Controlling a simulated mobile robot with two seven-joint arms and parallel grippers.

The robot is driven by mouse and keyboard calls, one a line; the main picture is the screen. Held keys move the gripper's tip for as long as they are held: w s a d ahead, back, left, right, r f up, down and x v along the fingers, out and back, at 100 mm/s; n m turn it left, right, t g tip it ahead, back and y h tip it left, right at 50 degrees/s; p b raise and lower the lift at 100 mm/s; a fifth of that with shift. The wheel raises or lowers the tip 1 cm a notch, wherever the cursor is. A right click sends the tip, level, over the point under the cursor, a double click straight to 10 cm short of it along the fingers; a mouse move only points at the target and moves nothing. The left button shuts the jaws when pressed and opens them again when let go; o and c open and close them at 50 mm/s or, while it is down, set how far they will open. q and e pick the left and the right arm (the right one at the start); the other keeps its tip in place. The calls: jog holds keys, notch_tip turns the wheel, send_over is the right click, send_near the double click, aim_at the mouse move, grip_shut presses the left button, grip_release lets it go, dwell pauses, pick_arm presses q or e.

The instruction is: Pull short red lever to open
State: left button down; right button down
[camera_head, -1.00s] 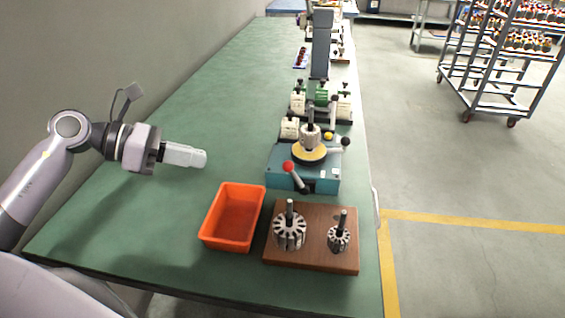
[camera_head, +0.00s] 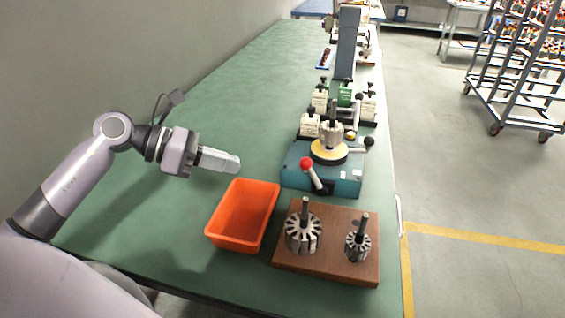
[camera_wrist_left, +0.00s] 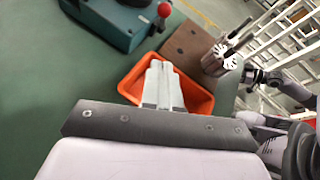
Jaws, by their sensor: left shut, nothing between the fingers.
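The short lever with a red ball knob (camera_head: 306,163) stands at the front left of the teal winding machine (camera_head: 345,183). The red knob also shows at the top of the left wrist view (camera_wrist_left: 164,9). My left gripper (camera_head: 238,164) is shut and empty. It is above the green table, to the left of the machine and apart from the lever. In the left wrist view its closed fingers (camera_wrist_left: 161,68) overlap the orange bin.
An orange bin (camera_head: 211,238) stands in front of the machine's left side. A wooden board (camera_head: 340,272) with two slotted armature cores is right of it. A black-knobbed lever (camera_head: 369,142) is on the machine's right. The green table (camera_head: 200,100) is clear at left.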

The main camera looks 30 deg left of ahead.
pick_arm(q)
jog(key=p, duration=0.1)
send_near(314, 177)
jog(key=shift+a+f, duration=0.25)
jog(key=shift+f, duration=0.85)
jog(key=shift+w+d+r+p, duration=0.35)
jog(key=shift+w+d+r, duration=0.1)
jog(key=shift+w+d, duration=0.25)
jog(key=shift+w+d+r, duration=0.15)
jog(key=shift+w+d, duration=0.35)
jog(key=shift+d+r+y+p, duration=0.2)
jog(key=shift+r+y+p, duration=0.1)
jog(key=shift+p, duration=0.35)
